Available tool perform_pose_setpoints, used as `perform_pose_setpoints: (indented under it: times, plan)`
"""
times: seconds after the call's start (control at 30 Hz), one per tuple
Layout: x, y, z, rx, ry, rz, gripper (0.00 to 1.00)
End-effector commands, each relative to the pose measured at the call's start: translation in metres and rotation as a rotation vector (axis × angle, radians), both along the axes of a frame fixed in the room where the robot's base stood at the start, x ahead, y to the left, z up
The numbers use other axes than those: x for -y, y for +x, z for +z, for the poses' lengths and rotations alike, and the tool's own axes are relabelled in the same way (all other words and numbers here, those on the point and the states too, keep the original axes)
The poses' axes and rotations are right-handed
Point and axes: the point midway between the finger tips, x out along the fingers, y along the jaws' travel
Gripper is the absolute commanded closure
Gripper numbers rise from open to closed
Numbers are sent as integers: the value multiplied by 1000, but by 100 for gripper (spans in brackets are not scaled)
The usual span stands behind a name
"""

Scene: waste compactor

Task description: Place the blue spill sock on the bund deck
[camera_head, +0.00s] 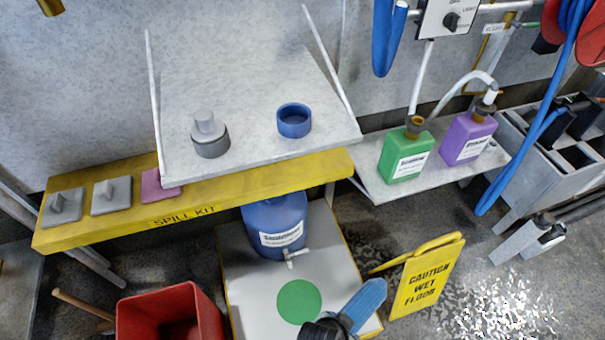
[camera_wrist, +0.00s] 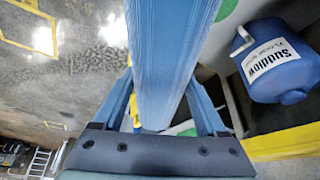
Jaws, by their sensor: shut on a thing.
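The blue spill sock (camera_head: 367,298) is a long, ribbed blue piece over the front right of the bund deck in the head view. My gripper (camera_head: 335,325) is at the bottom edge, shut on it. In the wrist view the sock (camera_wrist: 170,50) runs up between the two blue fingers of my gripper (camera_wrist: 165,100). The bund deck (camera_head: 252,290) is a light grey platform with yellow edges and a green disc (camera_head: 299,301) on it. I cannot tell how high the sock is above the deck.
A blue drum (camera_head: 276,222) with a tap stands at the deck's back. A yellow wet-floor sign (camera_head: 427,275) stands close to its right. A red bin (camera_head: 160,312) is to the left. A yellow spill-kit shelf (camera_head: 215,201) and a grey shelf (camera_head: 250,90) overhang the back.

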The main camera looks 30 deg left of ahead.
Motion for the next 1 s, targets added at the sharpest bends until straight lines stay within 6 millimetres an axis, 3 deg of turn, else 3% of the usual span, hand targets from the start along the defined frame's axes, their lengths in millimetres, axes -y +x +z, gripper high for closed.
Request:
perform_pose_setpoints:
  times: [0.03,0.1,1.0]
  plan:
    - [-5,1,-28,2,2,-13,96]
    - [-9,2,-47,3,1,-37,96]
    - [-62,2,-271,3,1,-385,96]
